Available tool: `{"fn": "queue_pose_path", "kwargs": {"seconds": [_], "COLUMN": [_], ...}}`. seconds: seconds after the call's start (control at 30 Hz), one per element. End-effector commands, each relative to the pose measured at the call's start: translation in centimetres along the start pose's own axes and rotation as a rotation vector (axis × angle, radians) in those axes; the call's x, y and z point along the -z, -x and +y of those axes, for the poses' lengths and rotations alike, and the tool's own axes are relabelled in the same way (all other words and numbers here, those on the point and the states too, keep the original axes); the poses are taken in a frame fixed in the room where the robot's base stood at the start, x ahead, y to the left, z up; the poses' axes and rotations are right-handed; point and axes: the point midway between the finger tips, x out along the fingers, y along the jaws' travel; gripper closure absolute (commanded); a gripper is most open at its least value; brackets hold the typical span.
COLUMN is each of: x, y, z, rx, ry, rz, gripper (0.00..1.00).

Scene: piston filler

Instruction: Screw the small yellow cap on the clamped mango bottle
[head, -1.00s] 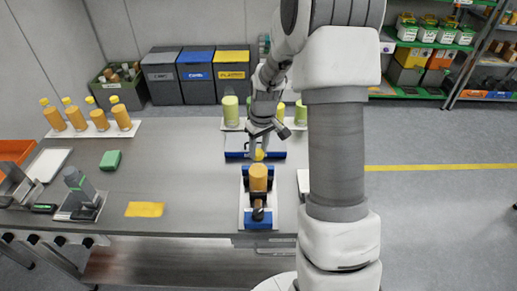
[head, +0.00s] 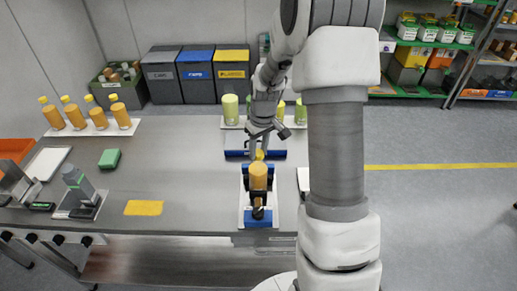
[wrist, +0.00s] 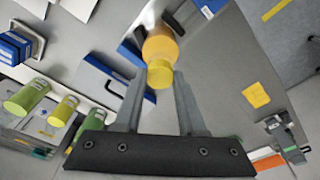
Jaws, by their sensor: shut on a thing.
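The orange mango bottle (head: 258,177) stands upright in a black clamp (head: 258,200) on a white plate with blue blocks. It also shows in the wrist view (wrist: 159,44), beyond my fingertips. My gripper (head: 260,154) points down and is shut on the small yellow cap (wrist: 160,74). In the head view the cap (head: 260,156) appears just at the top of the bottle. In the wrist view it overlaps the bottle's near edge. I cannot tell whether cap and bottle touch. The bottle's neck is hidden.
A blue-edged holder (head: 236,155) lies just behind the clamp. Several green bottles (head: 230,109) stand behind my gripper. Several capped orange bottles (head: 97,117) stand at the back left. A yellow sheet (head: 143,208) and a green block (head: 110,158) lie left, with bare table between.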

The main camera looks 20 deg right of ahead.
Motion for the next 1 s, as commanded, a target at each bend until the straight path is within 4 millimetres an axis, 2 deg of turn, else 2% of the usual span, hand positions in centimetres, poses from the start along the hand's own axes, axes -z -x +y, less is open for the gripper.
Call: {"fn": "queue_pose_path", "kwargs": {"seconds": [1.0], "x": [-0.08], "y": [-0.77], "z": [0.0], "rx": [0.0], "ry": [0.0], "rz": [0.0], "gripper": [1.0]}}
